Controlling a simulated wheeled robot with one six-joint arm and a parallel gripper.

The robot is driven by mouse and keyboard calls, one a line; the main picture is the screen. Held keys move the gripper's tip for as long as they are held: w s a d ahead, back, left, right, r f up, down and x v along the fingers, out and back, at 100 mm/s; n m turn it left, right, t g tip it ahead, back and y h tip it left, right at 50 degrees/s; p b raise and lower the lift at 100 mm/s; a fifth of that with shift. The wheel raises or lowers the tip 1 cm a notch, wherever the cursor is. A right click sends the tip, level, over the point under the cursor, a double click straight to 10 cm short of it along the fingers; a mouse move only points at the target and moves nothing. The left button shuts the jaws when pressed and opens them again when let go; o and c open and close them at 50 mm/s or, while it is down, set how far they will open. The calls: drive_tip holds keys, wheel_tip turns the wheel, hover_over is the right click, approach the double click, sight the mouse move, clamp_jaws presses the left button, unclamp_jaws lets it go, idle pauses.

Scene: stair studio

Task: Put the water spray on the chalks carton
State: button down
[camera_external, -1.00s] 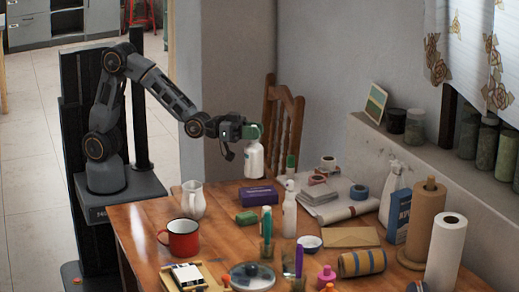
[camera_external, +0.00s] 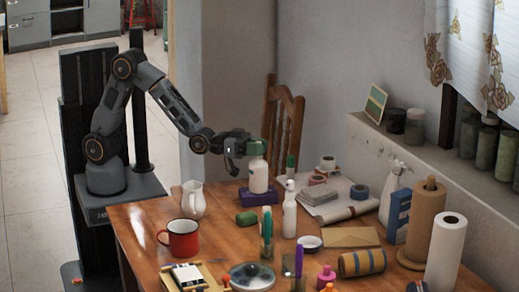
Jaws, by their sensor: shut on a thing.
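The water spray, a white bottle (camera_external: 258,177) with a green top, is upright over the chalks carton. The chalks carton is a small purple box (camera_external: 260,199) lying on the wooden table, and the bottle hides much of its top. The bottle's base is at the carton's top; I cannot tell whether it rests there or hangs just above. My gripper (camera_external: 251,149) is shut on the bottle's green top from the left side. Its far finger is hidden.
A green block (camera_external: 246,217) lies in front of the carton and a white bottle (camera_external: 290,210) stands to its right. A white jug (camera_external: 194,199) and red mug (camera_external: 180,239) stand to the left. Papers with tape rolls (camera_external: 330,197) lie to the right.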

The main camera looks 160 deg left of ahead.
drive_tip(key=c, duration=0.9)
unclamp_jaws()
drive_tip(key=shift+r+p, duration=0.15)
drive_tip(key=shift+p, duration=0.15)
drive_tip(key=v, duration=1.2)
drive_tip(key=shift+b, duration=0.4)
drive_tip(key=w+d+f+m+g+h, duration=0.1)
drive_tip(key=w+d+f+m+h, duration=0.15)
drive_tip(key=d+h, duration=0.45)
drive_tip(key=w+d+f+m+h, duration=0.1)
drive_tip(key=w+d+m+h, duration=0.2)
drive_tip(key=d, duration=0.7)
drive_tip(key=s+d+f+m+g+h, duration=0.1)
drive_tip(key=s+d+m+g+h, duration=0.2)
drive_tip(key=s+d+g, duration=0.4)
drive_tip(key=s+d+m, duration=0.1)
drive_tip(key=s+d, duration=0.3)
drive_tip(key=d, duration=0.4)
drive_tip(key=shift+d+f+m+g+h, duration=0.15)
drive_tip(key=shift+f+m+g+h, duration=0.15)
drive_tip(key=shift+f+m+h, duration=0.1)
drive_tip(key=shift+s, duration=0.1)
